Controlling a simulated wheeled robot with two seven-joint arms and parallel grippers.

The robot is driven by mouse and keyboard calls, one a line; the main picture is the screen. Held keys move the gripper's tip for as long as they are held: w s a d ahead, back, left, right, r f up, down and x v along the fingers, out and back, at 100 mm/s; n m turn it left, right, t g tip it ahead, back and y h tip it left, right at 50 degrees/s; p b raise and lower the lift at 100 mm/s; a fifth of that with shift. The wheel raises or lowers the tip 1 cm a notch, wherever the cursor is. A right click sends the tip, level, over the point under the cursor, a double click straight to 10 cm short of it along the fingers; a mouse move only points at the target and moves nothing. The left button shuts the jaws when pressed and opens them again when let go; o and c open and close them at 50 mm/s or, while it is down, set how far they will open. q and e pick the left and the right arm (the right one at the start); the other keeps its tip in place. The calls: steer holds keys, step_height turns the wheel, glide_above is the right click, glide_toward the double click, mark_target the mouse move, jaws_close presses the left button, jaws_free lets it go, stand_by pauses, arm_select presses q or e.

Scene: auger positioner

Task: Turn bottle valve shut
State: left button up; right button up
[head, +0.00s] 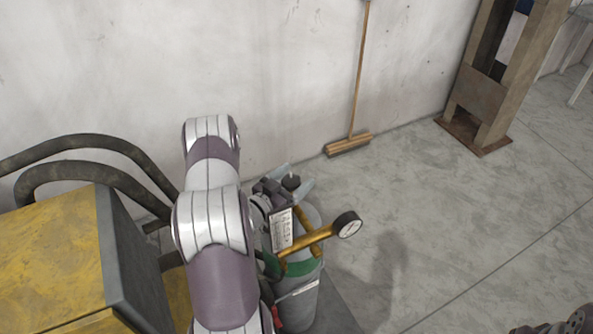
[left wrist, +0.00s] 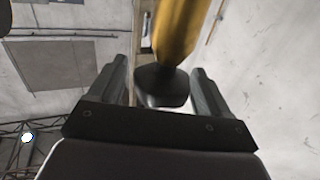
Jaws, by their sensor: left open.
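The gas bottle (head: 300,307) is grey with a green band and stands beside the yellow machine. Brass fittings (head: 309,240) and a round gauge (head: 348,224) sit on its top. The black valve knob (head: 291,181) is above them. My left gripper (head: 292,182) is open, with one finger on each side of the knob. In the left wrist view the knob (left wrist: 162,86) sits between the two fingers (left wrist: 162,92) at the end of a brass stem (left wrist: 180,28). I cannot tell whether the fingers touch it. My left arm hides part of the bottle.
The yellow machine (head: 50,262) with black hoses (head: 95,142) is at the left. A broom (head: 348,144) leans on the wall, and a steel post (head: 487,90) stands at the back right. The floor right of the bottle is clear. A dark, cut-off part at the lower right corner is unclear.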

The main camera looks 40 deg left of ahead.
arm_select(q)
steer(key=shift+w+a, duration=0.1)
steer(key=shift+w, duration=0.45)
steer(key=shift+c, duration=0.3)
steer(key=c, duration=0.9)
steer(key=shift+o, duration=0.2)
steer(key=shift+f, duration=0.1)
